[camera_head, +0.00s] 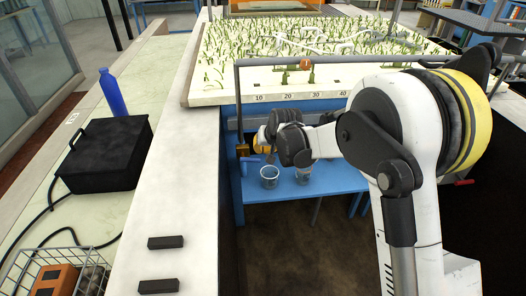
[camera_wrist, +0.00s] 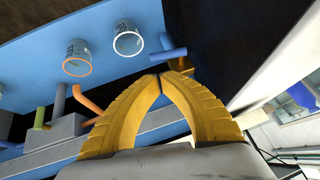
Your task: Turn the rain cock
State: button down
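A brass cock (camera_head: 242,150) sits at the lower end of a thin grey pipe, with a blue lever (camera_head: 251,160) beside it. In the wrist view the blue lever (camera_wrist: 168,53) shows just past my fingertips, with brass-coloured parts (camera_wrist: 183,66) close to it. No label reading "rain" is legible. My gripper (camera_wrist: 157,77) has yellow fingers whose tips meet, with nothing seen between them. In the head view my gripper (camera_head: 262,142) is partly hidden by my wrist, just right of the cock. Whether the fingers touch the cock cannot be told.
Two clear beakers (camera_head: 269,177) (camera_head: 303,174) stand on the blue shelf (camera_head: 275,193) below. In the wrist view an orange bent tube (camera_wrist: 88,100) and a green bar (camera_wrist: 40,118) lie left of the fingers. A planted bed (camera_head: 310,45) is behind; a black case (camera_head: 106,152) is left.

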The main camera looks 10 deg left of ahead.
aim_at(257, 159)
jog(key=b+x, duration=0.4)
jog(key=x, duration=0.7)
jog(key=shift+w+a+f, duration=0.1)
jog(key=shift+w+f, duration=0.05)
jog(key=shift+f, duration=0.3)
jog(key=shift+w+f, duration=0.15)
jog(key=shift+f, duration=0.3)
jog(key=shift+r, duration=0.1)
